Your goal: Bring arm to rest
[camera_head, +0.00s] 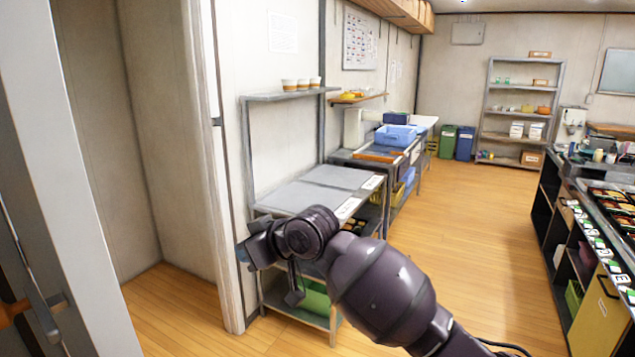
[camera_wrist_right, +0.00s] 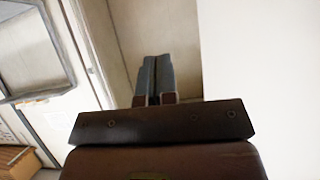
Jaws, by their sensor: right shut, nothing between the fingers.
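My right arm (camera_head: 375,290) reaches in from the bottom right of the head view and stretches across in front of the steel side table. My right gripper (camera_head: 250,252) is at the arm's far left end, beside the edge of the wall. The right wrist view shows the gripper (camera_wrist_right: 155,80) with its two grey fingers together, shut and empty. They point toward a bare, pale wall corner (camera_wrist_right: 155,30). My left gripper does not show in either view.
A steel table (camera_head: 310,195) stands behind my right arm, with a shelf of cups (camera_head: 302,85) above. A blue crate (camera_head: 396,134) is farther back. A counter with bento trays (camera_head: 608,200) runs along the right. The wooden floor (camera_head: 480,220) between is clear.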

